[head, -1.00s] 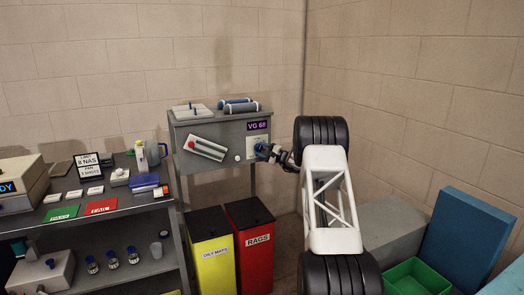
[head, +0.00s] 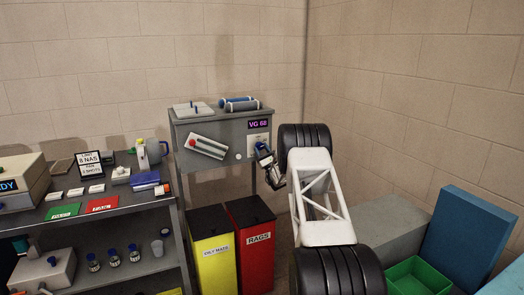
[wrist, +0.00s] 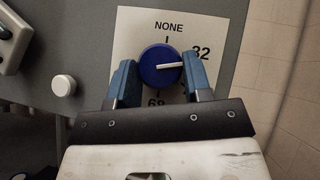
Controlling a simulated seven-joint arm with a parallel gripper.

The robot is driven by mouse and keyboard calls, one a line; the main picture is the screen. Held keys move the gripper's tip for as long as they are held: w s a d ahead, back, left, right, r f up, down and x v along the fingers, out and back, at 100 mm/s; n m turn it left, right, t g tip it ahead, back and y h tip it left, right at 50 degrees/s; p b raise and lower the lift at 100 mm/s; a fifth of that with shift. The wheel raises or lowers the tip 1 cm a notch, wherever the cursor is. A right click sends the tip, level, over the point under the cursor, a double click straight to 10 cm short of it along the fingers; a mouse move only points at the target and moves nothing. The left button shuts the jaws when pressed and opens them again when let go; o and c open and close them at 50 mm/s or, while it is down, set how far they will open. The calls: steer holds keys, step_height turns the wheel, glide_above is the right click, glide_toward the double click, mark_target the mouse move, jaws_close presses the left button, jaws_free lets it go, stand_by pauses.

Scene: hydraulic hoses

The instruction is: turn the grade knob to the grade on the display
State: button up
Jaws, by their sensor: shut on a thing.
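The grade knob (wrist: 158,66) is a round blue dial on a white plate (wrist: 213,22) in the wrist view. Its white pointer points right, tilted slightly up, close to the 32 mark. NONE is printed above it and 68 below it; my right finger hides part of the scale at the lower right. My gripper (wrist: 160,78) has its two blue fingers on either side of the knob, shut on it. In the head view my gripper (head: 264,152) is at the plate (head: 258,139), hiding most of the knob. The display (head: 258,125) reads VG 68.
A white round button (wrist: 63,85) lies left of the plate. A sloping panel with a red knob (head: 207,147) is further left on the grey cabinet (head: 223,130). Yellow (head: 212,247) and red (head: 257,240) bins stand below. A wall is close on the right.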

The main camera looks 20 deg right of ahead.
steer(key=shift+a+m+t+h, duration=0.1)
steer(key=shift+m+t+h, duration=0.5)
steer(key=shift+m+h, duration=2.4)
steer(key=shift+m, duration=0.1)
steer(key=o, duration=0.9)
steer(key=shift+v, duration=3.9)
